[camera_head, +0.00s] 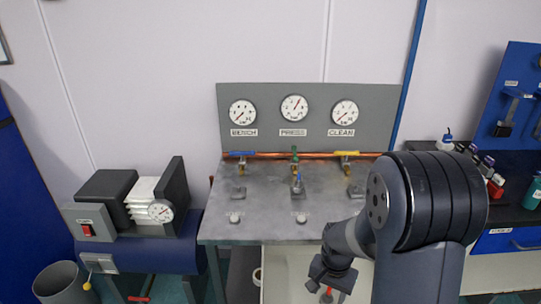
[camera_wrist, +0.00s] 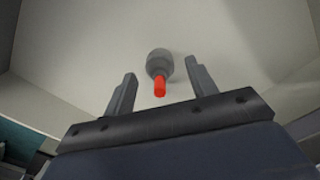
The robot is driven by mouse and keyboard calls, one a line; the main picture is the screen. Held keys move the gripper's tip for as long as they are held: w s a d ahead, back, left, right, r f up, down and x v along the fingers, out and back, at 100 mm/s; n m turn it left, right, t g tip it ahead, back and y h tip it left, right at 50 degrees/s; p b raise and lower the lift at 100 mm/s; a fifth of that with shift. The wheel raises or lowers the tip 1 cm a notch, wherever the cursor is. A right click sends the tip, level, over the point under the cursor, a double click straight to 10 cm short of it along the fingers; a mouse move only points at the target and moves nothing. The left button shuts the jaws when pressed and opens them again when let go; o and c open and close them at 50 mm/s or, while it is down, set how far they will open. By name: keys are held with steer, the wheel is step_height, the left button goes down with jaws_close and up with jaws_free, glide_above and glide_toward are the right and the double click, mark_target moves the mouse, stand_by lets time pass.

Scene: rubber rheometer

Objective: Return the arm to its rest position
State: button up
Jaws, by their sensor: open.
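My arm reaches in from the right in the head view, bent down in front of the metal bench. My gripper (camera_head: 331,278) is low, by the pale space below the bench top. In the wrist view my gripper (camera_wrist: 160,68) is open, its two dark fingers apart. A small grey rounded object with a red tip (camera_wrist: 159,86) shows between the fingers, with visible gaps on both sides. A red bit (camera_head: 327,295) also shows just below my gripper in the head view. I cannot tell whether the object lies on the pale surface.
The metal bench (camera_head: 262,205) carries valves on a copper pipe and a grey panel (camera_head: 268,96) with three gauges. A dark counter with bottles (camera_head: 533,194) is at right.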

steer(key=shift+r, duration=0.7)
step_height(320, 180, down, 3)
steer(key=shift+r, duration=0.1)
step_height(320, 180, up, 12)
steer(key=f+p, duration=0.1)
step_height(320, 180, down, 12)
steer(key=shift+r+b, duration=0.1)
steer(key=shift+b, duration=0.75)
steer(key=w+r+n+p, duration=0.2)
steer(key=r+p, duration=0.5)
steer(key=w+r+n+p, duration=0.2)
steer(key=r+n+p, duration=0.1)
steer(key=r+p, duration=0.4)
steer(key=shift+w+n+p, duration=0.3)
steer(key=shift+w+p, duration=0.05)
steer(key=shift+w, duration=0.05)
steer(key=shift+w+r+p, duration=0.15)
steer(key=shift+p, duration=0.3)
